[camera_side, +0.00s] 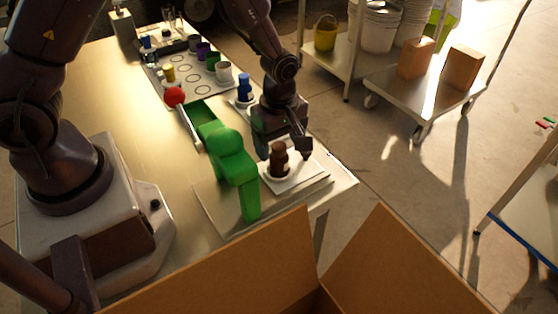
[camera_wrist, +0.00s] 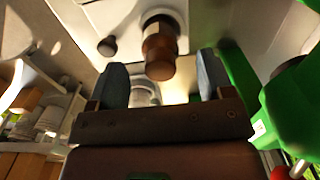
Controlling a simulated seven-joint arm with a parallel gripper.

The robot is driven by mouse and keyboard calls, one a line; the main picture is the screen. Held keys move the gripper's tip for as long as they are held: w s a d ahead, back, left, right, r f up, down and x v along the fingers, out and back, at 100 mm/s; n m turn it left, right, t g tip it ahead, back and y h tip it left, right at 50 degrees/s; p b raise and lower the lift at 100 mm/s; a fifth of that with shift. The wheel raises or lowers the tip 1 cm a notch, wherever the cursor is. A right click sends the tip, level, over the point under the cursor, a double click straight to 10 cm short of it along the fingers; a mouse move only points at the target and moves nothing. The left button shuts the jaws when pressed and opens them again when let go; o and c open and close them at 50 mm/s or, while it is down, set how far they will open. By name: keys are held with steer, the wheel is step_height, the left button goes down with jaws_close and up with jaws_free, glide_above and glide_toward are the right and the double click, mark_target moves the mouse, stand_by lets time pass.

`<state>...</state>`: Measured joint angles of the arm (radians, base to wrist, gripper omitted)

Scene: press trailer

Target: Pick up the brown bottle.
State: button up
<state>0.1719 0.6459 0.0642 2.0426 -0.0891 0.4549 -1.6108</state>
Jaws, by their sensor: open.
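The brown bottle (camera_side: 278,158) stands upright on a pale square plate (camera_side: 300,182) near the table's front edge, beside the green press. In the wrist view the brown bottle (camera_wrist: 159,50) shows ahead of my gripper, roughly between the lines of the two fingers. My gripper (camera_side: 283,150) is low and close to the bottle in the side view; part of it is hidden behind the arm. In the wrist view my gripper (camera_wrist: 160,88) has its two bluish fingers apart with nothing held between them. I cannot tell how far the fingers are from the bottle.
The green press (camera_side: 232,160) with a red-knobbed lever (camera_side: 175,97) stands close to the left of the bottle. A blue bottle (camera_side: 244,87) stands behind. An open cardboard box (camera_side: 230,265) is in front. A tray of coloured cups (camera_side: 185,88) lies at the back.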

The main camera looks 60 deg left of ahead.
mark_target(279, 161)
step_height(279, 161, down, 4)
steer(key=shift+a+r, duration=0.15)
steer(key=shift+r, duration=0.1)
steer(key=c, duration=1.1)
